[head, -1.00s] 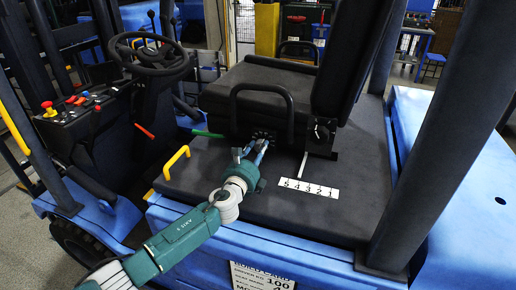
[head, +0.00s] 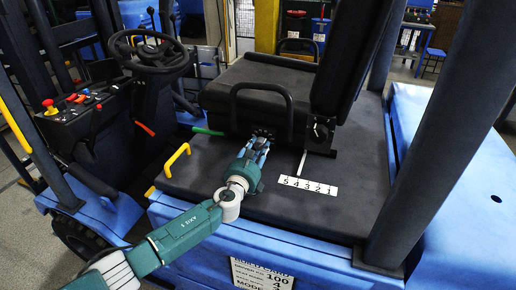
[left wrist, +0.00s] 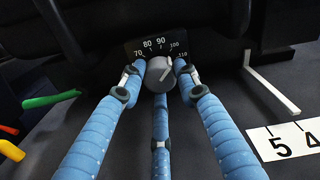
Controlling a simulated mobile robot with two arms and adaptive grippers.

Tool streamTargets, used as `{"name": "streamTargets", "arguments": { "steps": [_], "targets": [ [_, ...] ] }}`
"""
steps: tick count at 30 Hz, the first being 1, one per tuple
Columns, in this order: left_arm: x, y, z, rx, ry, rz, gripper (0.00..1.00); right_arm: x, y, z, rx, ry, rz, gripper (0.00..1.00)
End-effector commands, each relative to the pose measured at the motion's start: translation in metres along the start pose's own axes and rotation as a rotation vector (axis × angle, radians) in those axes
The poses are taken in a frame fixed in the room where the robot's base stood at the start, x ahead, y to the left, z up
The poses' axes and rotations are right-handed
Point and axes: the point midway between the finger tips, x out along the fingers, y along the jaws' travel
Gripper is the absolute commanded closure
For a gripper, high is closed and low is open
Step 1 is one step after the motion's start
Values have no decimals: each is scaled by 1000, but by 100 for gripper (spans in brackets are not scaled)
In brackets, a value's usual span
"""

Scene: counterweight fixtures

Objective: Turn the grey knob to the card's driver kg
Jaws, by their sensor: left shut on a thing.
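The grey knob (left wrist: 160,75) sits below the seat front, in the middle of a black dial plate (left wrist: 152,47) numbered from 70 to 110. A light pointer line on the knob slants up and right, roughly toward 100. My left gripper (head: 262,141) reaches in over the dark floor with its blue fingers shut around the knob; its fingertips also show in the left wrist view (left wrist: 160,68). In the head view the fingers hide the knob. The white card (head: 263,274) on the blue side panel shows driver kg 100, with its lower part cut off. My right gripper is out of view.
A black bar handle (head: 261,90) arches above the dial. A white lever (head: 302,162) and a number strip, 5 to 1 (head: 308,186), lie to the right. A yellow handle (head: 176,160) and a green lever (head: 208,132) are on the left.

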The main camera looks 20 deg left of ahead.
Motion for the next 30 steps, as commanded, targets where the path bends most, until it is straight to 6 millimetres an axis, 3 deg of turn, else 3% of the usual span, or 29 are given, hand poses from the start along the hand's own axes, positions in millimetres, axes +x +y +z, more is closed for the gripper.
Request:
{"name": "streamTargets", "arguments": {
  "steps": [6, 7, 10, 22, 30],
  "targets": [
    [0, 1, -1, -1, 2, 1, 95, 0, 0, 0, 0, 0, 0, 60],
    [0, 0, -1, -1, 2, 1, 66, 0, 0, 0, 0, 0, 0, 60],
    [0, 0, -1, -1, 2, 1, 49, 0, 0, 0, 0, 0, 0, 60],
    [-8, 1, -1, -2, 1, 0, 49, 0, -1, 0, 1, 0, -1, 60],
    [-60, 1, -2, -1, 4, -1, 49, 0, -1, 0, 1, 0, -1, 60]
  ]
}}
